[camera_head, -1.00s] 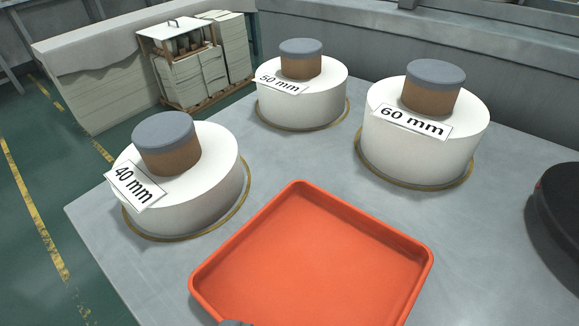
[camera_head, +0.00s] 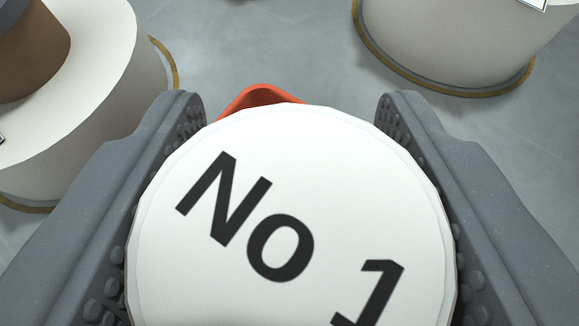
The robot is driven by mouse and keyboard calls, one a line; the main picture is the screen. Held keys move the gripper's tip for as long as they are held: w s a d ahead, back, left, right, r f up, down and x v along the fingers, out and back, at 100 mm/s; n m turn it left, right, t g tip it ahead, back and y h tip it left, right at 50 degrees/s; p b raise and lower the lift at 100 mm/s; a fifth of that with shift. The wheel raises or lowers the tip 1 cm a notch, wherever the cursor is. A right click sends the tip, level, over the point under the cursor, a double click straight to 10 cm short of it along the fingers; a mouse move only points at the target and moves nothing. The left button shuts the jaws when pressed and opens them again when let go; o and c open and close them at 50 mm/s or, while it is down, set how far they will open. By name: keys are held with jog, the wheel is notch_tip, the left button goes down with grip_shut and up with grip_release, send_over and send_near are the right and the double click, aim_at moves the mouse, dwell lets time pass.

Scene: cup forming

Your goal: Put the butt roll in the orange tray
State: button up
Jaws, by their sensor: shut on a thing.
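My gripper (camera_head: 289,106) is shut on the butt roll (camera_head: 330,190), a white round piece with "No 1" printed on its face. One ribbed grey finger presses on each side of it. The roll fills the lower middle of the view. Only a corner of the orange tray (camera_head: 262,94) shows just beyond the roll's far edge. The roll hides the rest of the tray. I cannot tell how high the roll is above the tray.
A large white roll (camera_head: 110,70) with a brown core stands close at the left, near the left finger. Another large white roll (camera_head: 450,45) stands at the upper right. The grey table (camera_head: 265,45) is bare between them.

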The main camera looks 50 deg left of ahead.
jog(key=shift+f, duration=0.15)
jog(key=o, duration=1.1)
jog(key=shift+c, duration=0.2)
jog(key=p+v, duration=0.1)
jog(key=v, duration=1.1)
